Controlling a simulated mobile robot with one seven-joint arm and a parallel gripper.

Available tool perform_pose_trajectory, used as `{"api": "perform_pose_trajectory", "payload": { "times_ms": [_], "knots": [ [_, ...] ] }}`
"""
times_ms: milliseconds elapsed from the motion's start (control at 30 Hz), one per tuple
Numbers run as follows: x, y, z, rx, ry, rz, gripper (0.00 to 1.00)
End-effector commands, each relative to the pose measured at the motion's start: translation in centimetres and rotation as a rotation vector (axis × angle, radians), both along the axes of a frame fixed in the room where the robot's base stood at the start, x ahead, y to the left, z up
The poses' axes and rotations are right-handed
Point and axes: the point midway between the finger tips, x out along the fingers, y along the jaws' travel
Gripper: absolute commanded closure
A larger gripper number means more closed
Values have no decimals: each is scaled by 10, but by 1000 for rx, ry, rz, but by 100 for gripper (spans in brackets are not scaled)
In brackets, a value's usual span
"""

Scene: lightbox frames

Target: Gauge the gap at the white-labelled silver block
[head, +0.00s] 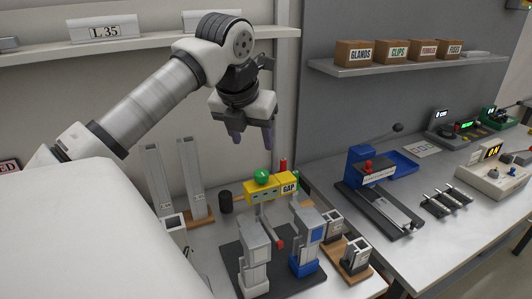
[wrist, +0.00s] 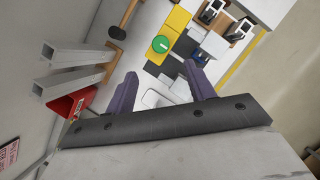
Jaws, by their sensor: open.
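My gripper (head: 252,137) is open and empty, pointing down above and behind the workpieces. In the wrist view its two purple fingers (wrist: 160,92) are spread apart. A yellow gauge marked GAP (head: 264,196), with a round green top (head: 262,176), stands below the gripper; it also shows in the wrist view (wrist: 178,20). On a dark base plate (head: 283,288) in front are two silver blocks. The left one (head: 254,254) has a pale base and seems the white-labelled block, though its label is unclear. The right one (head: 306,236) has a blue label and blue base.
Two smaller silver blocks stand on a wooden base (head: 344,247) at right. Tall silver posts (head: 190,178) stand at left, with a black cylinder (head: 225,202) beside them. A blue-and-grey device (head: 372,175) sits on the right bench. Labelled boxes (head: 398,51) line the shelf.

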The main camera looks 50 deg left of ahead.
Motion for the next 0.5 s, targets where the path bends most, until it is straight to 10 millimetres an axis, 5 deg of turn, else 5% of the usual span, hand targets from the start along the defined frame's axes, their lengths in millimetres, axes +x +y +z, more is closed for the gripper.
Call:
{"api": "perform_pose_trajectory", "payload": {
  "times_ms": [300,500],
  "knots": [
    [24,11,-68,-3,-1,-3,46],
    [35,18,-97,-1,-1,-4,46]
  ]
}}
